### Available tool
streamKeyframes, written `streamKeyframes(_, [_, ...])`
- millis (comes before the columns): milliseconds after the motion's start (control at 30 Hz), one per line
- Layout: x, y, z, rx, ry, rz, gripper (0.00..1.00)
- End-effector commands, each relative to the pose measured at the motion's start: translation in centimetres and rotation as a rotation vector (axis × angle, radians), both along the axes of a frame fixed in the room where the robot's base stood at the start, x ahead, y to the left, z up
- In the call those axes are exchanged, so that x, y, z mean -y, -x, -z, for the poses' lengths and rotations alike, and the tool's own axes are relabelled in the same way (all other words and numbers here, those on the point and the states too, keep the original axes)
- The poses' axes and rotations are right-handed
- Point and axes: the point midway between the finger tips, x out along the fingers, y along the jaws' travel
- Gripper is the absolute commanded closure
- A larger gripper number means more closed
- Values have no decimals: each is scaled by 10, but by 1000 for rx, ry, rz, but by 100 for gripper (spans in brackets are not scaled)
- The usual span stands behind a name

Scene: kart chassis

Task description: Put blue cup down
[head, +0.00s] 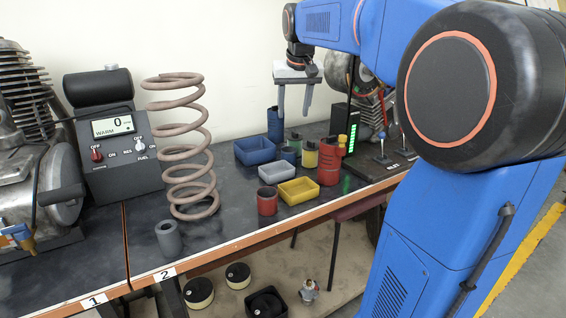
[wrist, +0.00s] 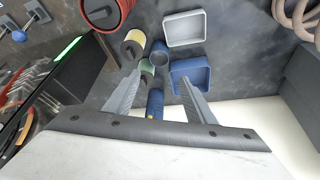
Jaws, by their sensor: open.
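The small blue cup (head: 288,156) stands upright on the dark bench, near the blue tray; it also shows in the wrist view (wrist: 159,53). A taller, ribbed blue cylinder (head: 273,124) stands behind it, by the wall. In the wrist view this cylinder (wrist: 155,104) lies between my finger lines, lower in the picture. My gripper (head: 294,114) is open with nothing held, pointing down above the back of the bench. In the wrist view the fingertips (wrist: 159,77) are apart, with the small cup beyond them. Its exact height over the cups is hard to tell.
Close by stand a green cup (wrist: 147,67), a yellow cup (head: 310,155), a tall red container (head: 329,165), a blue tray (head: 255,151), a grey tray (head: 262,174) and a yellow tray (head: 299,191). A red cup (head: 267,201) and a large spring (head: 183,145) stand left.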

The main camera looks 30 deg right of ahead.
Motion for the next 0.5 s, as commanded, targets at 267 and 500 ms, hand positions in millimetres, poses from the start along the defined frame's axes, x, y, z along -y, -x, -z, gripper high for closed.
streamKeyframes(267, [14, -19, 2, -2, -1, 19, 50])
streamKeyframes(500, [19, -33, 40, -4, -1, 18, 50])
